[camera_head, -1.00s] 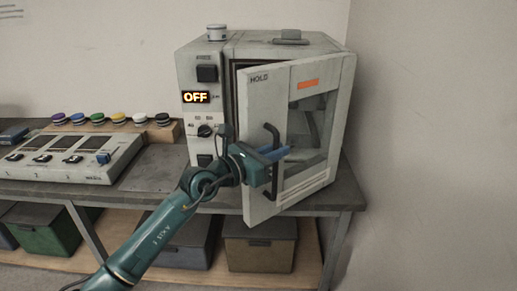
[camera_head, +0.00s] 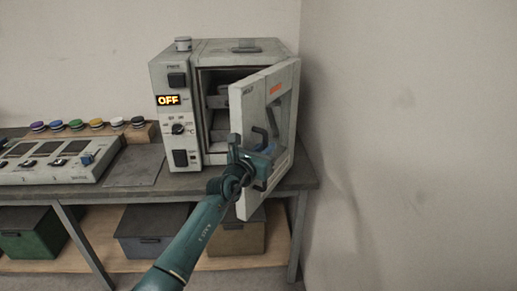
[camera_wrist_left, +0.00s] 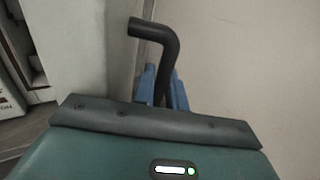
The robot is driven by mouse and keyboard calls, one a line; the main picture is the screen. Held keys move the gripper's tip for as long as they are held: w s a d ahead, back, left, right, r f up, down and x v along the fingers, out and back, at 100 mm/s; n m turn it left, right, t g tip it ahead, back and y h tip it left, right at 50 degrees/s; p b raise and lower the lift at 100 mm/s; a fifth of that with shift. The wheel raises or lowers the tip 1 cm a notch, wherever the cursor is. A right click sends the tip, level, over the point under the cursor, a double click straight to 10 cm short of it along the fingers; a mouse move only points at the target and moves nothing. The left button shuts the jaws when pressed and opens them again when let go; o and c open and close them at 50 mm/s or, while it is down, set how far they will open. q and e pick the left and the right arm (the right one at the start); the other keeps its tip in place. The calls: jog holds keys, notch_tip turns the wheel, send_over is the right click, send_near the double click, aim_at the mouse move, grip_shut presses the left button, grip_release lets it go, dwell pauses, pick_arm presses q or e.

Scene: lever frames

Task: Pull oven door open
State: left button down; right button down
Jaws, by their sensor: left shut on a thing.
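The oven (camera_head: 222,105) is a pale grey box on the bench, with a control panel showing "OFF" on its left. Its door (camera_head: 240,196) is hinged on the right and stands well open, so the dark inside with shelves shows. My left gripper (camera_head: 262,160) is at the door's black handle (camera_head: 260,134). In the left wrist view, the blue fingers (camera_wrist_left: 165,88) are shut on the black handle (camera_wrist_left: 158,38), whose bent upper end rises above them. The gripper's teal body hides the handle's lower part. My right gripper is not in view.
A grey panel with switches (camera_head: 50,165) and a row of coloured knobs (camera_head: 97,125) stand left on the bench (camera_head: 140,165). Bins, one green (camera_head: 35,235), sit on the lower shelf. A bare wall (camera_head: 410,130) rises close on the right.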

pick_arm(q)
jog(key=shift+d, duration=0.15)
dwell(0.3)
jog(key=c, duration=1.8)
grip_release()
jog(key=shift+s, duration=0.1)
jog(key=v, duration=1.3)
jog(key=shift+p, duration=0.4)
